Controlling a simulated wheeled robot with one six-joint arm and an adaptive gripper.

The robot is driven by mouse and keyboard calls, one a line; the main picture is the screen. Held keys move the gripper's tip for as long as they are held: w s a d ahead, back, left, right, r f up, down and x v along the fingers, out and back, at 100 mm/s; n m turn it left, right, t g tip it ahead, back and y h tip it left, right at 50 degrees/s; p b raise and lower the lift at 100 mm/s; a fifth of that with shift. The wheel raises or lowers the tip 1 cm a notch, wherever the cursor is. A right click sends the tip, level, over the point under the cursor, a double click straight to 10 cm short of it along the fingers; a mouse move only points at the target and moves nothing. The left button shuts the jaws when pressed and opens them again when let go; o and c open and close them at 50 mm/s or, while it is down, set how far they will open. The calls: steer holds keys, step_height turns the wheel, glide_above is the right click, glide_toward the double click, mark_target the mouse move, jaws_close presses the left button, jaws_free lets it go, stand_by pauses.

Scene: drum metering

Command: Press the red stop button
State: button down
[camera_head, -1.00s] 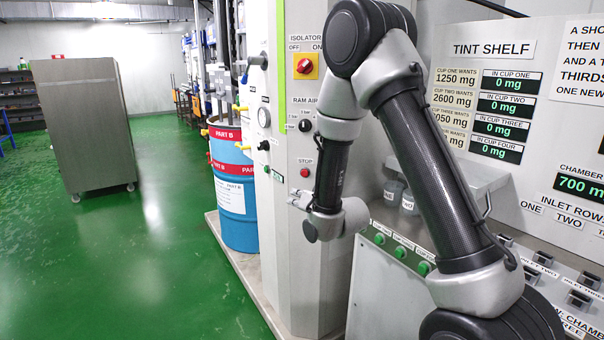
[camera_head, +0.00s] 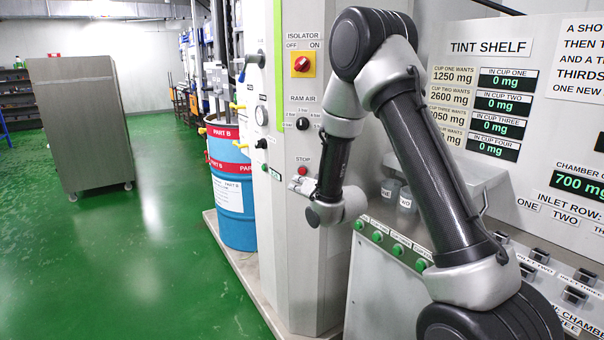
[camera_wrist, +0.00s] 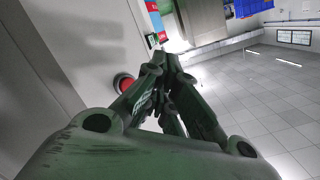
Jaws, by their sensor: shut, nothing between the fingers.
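The red stop button (camera_head: 303,171) sits on the front of the pale machine column, under a STOP label. In the wrist view the red button (camera_wrist: 124,83) shows in a dark ring, just left of my fingers and partly hidden by them. My gripper (camera_head: 294,186) is shut and empty, just below and left of the button in the head view. Its closed fingertips (camera_wrist: 160,62) show in the wrist view, beside the button. I cannot tell whether they touch the panel.
A green button (camera_head: 265,168) is on the column's side face, left of my gripper. The ram air knob (camera_head: 303,124) and red isolator switch (camera_head: 302,64) are above. A blue drum (camera_head: 231,180) stands left. Green buttons (camera_head: 398,250) line the bench at right.

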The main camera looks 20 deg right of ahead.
steer(key=shift+w+d, duration=0.4)
steer(key=shift+w, duration=0.4)
steer(key=shift+w+d, duration=0.4)
steer(key=shift+w, duration=0.35)
steer(key=shift+w+d, duration=0.1)
steer(key=shift+w, duration=0.05)
steer(key=shift+w+d, duration=0.1)
steer(key=shift+w, duration=0.1)
steer(key=shift+w+d, duration=0.15)
steer(key=shift+w, duration=0.25)
stand_by(0.9)
steer(key=shift+s, duration=0.15)
steer(key=shift+s+a, duration=0.35)
steer(key=shift+s, duration=0.25)
steer(key=shift+s+a, duration=0.4)
steer(key=shift+s, duration=0.35)
steer(key=shift+s+a, duration=0.35)
steer(key=shift+s, duration=0.4)
steer(key=shift+s+a, duration=0.4)
steer(key=shift+s, duration=0.35)
